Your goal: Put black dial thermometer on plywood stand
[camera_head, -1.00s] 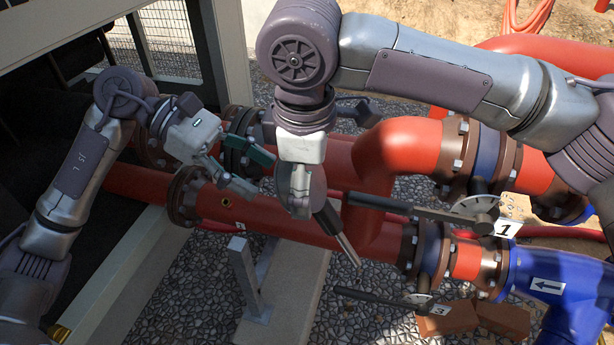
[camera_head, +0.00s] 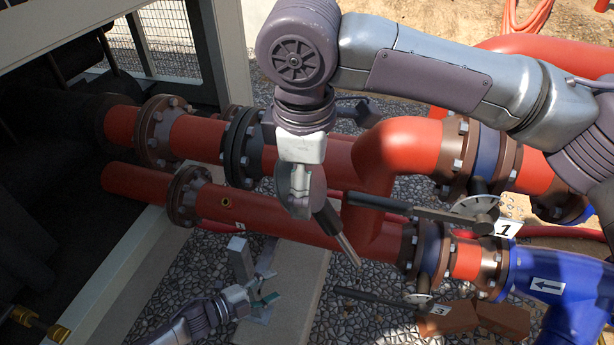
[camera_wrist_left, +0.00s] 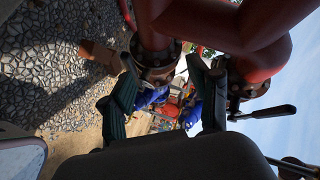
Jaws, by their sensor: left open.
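I cannot make out the black dial thermometer or the plywood stand in either view. My left gripper (camera_head: 262,299) is low in the head view, in front of the concrete strip below the red pipes. Its fingers are spread and empty; they also frame the left wrist view (camera_wrist_left: 165,105), with nothing between them but distant, blurred ground and coloured shapes. My right gripper (camera_head: 325,215) points down over the lower red pipe. A dark piece with a silvery edge extends from it, and I cannot tell whether that is a finger or something held.
Red flanged pipes (camera_head: 275,218) cross the middle. Valve levers (camera_head: 410,207) stick out near the labels 1 and 3. A grey metal post (camera_head: 240,258) stands by the concrete strip (camera_head: 290,300). Brown blocks (camera_head: 450,318) lie on the gravel, beside a blue pipe (camera_head: 555,283).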

